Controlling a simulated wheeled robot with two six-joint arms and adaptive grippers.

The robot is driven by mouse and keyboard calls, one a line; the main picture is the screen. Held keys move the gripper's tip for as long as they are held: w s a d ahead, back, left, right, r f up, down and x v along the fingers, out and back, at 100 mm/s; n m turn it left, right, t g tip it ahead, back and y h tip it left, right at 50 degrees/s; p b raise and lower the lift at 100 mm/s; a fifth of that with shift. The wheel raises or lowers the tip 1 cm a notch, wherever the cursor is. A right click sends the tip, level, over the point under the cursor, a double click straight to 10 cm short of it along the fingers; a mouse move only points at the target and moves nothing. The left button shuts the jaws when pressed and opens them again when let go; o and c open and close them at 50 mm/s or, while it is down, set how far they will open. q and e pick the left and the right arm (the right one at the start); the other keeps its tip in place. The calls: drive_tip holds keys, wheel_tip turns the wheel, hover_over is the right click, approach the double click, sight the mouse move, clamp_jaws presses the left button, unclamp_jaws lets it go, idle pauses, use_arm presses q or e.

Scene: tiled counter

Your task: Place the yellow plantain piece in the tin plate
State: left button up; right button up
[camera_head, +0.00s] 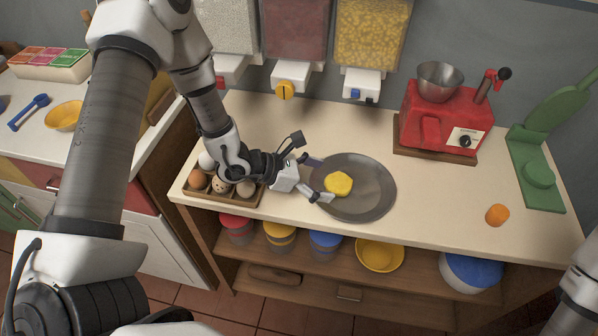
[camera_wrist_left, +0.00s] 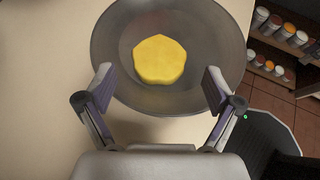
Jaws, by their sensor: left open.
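The yellow plantain piece (camera_head: 338,184) lies in the round grey tin plate (camera_head: 374,196) on the counter, a little left of the plate's middle. In the left wrist view the plantain piece (camera_wrist_left: 160,59) rests on the plate's inner surface, and the plate (camera_wrist_left: 215,40) surrounds it. My left gripper (camera_head: 318,179) is open at the plate's left edge. In the left wrist view the open fingers (camera_wrist_left: 160,88) stand apart on either side, just short of the plantain piece, and do not touch it. My right gripper is not in view; only a bit of my right arm shows at the lower right.
An egg box (camera_head: 215,195) sits under my left wrist. A red machine (camera_head: 445,118) with a metal bowl and a green press (camera_head: 538,170) stand at the back and right. An orange piece (camera_head: 497,214) lies near the front right. The counter between plate and orange piece is clear.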

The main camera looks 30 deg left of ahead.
use_arm(q)
drive_tip(key=p+v, duration=0.1)
drive_tip(key=v, duration=0.7)
drive_tip(key=shift+a+r, duration=0.15)
drive_tip(key=shift+r, duration=0.05)
drive_tip(key=shift+s+a+r+p, duration=0.1)
drive_tip(key=shift+s+a+p, duration=0.3)
drive_tip(key=shift+s, duration=0.1)
